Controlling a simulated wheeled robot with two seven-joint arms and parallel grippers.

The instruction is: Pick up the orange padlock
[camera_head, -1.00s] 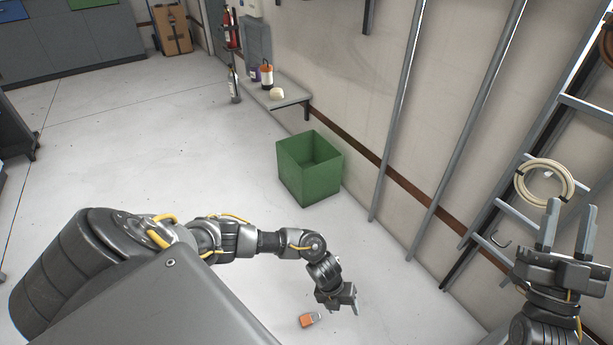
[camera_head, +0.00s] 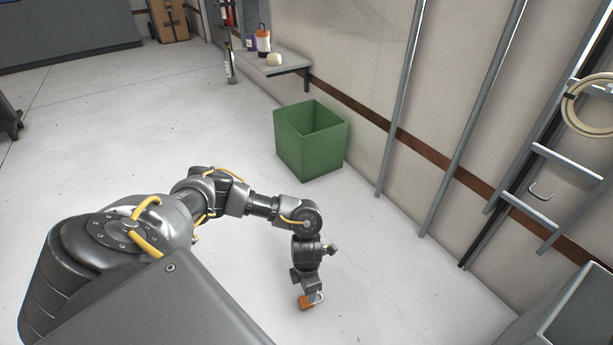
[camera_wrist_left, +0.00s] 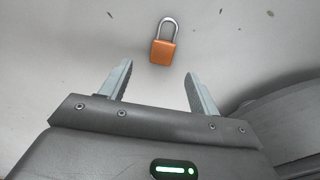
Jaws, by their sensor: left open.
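The orange padlock (camera_head: 305,302) lies on the pale floor, with its silver shackle to the right in the head view. In the left wrist view the padlock (camera_wrist_left: 163,51) lies beyond the fingertips, roughly centred between them, with its shackle pointing away. My left gripper (camera_wrist_left: 157,75) is open and empty, its two fingers spread on either side of the line to the padlock. In the head view my left gripper (camera_head: 311,292) points down just over the padlock and partly covers it. My right gripper is not in view.
A green open bin (camera_head: 310,150) stands on the floor against the wall. A shelf (camera_head: 275,66) with containers is behind it. Metal uprights and a ladder (camera_head: 530,205) line the right wall. A grey open box (camera_head: 570,315) is at lower right. The floor around the padlock is clear.

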